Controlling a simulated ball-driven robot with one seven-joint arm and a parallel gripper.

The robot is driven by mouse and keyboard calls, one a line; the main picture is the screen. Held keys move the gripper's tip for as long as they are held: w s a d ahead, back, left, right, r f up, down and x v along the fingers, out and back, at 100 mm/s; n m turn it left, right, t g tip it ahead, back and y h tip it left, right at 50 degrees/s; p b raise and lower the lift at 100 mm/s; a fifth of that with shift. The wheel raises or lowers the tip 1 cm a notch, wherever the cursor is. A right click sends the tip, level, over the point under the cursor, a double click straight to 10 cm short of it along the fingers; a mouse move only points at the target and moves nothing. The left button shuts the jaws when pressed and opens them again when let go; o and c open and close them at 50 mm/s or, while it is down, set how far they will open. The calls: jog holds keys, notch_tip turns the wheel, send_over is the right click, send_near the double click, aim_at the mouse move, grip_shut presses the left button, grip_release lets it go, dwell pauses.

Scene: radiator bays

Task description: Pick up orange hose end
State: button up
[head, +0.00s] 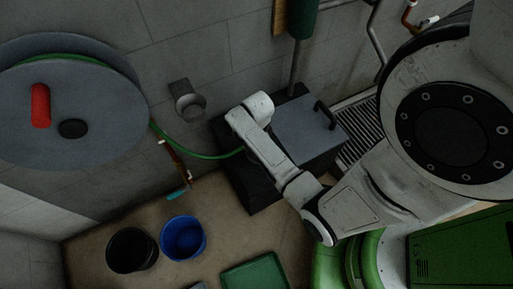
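I see no orange hose end in the head view. A green hose (190,153) runs from the reel (75,120) on the wall, droops past a thin copper pipe, and goes out of sight at my forearm, near the dark box. Its end is hidden there. My arm reaches from the right across the box, with its wrist over the box's left part. My gripper's fingers do not show; the wrist and forearm hide that spot.
A dark box (250,190) with a grey lid (305,130) stands against the wall, beside a floor grate (358,135). A black bucket (132,250), a blue bucket (183,238) and a green tray (255,275) stand on the floor. A grey wall bracket (188,102) sticks out above the hose.

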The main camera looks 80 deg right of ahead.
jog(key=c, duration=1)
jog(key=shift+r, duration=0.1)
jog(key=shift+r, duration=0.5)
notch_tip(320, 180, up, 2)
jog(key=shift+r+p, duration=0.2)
jog(key=shift+p, duration=0.25)
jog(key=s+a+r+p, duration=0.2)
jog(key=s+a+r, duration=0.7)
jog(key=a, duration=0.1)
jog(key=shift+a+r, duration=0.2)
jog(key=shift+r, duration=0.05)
